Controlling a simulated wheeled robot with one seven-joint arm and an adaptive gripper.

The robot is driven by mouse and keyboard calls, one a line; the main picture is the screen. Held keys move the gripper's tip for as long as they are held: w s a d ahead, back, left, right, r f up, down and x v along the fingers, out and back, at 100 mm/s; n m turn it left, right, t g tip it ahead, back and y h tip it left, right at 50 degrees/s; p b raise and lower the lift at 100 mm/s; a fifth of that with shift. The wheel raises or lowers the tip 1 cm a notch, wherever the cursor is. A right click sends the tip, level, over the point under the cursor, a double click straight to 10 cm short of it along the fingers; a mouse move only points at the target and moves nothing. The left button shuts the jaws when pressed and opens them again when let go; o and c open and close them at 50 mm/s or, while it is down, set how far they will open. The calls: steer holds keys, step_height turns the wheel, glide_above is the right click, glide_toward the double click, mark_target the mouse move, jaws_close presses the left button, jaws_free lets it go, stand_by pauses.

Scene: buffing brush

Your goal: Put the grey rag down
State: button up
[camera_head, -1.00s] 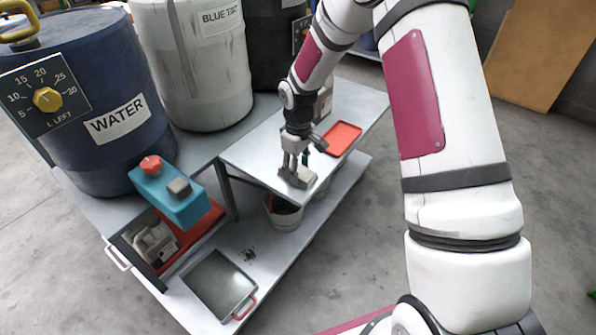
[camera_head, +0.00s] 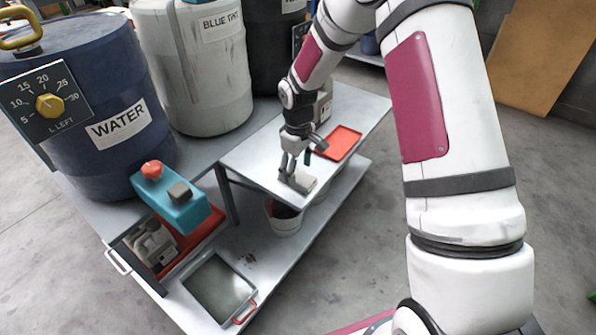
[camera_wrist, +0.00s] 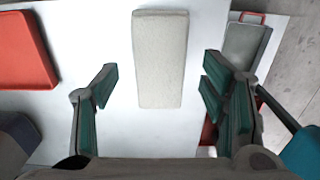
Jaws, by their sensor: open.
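The grey rag (camera_wrist: 160,58) is a pale grey oblong block lying flat on the light table top (camera_wrist: 95,25). In the head view the rag (camera_head: 303,181) lies near the table's front edge. My gripper (camera_wrist: 155,95) is open, with its green-padded fingers spread on either side of the rag's near end in the wrist view. There is a gap between the rag and each finger. In the head view my gripper (camera_head: 291,172) is right at the rag; whether it sits above it or level with it is hard to tell.
A red tray (camera_head: 341,142) lies on the table beyond my gripper. A bucket (camera_head: 285,218) stands on the shelf below. A grey tray with red handles (camera_head: 219,288) lies lower left.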

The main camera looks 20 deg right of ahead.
mark_target(298, 176)
step_height(298, 176, up, 11)
steer(key=p, duration=0.3)
steer(key=shift+f, duration=0.2)
steer(key=s+r+m+h, duration=0.1)
steer(key=s+r+m, duration=0.3)
steer(key=s+r, duration=1.5)
steer(key=s+r+m+y, duration=0.1)
steer(key=s+m, duration=0.2)
steer(key=s, duration=1.9)
steer(key=shift+s+a+r, duration=0.15)
steer(key=shift+a, duration=0.05)
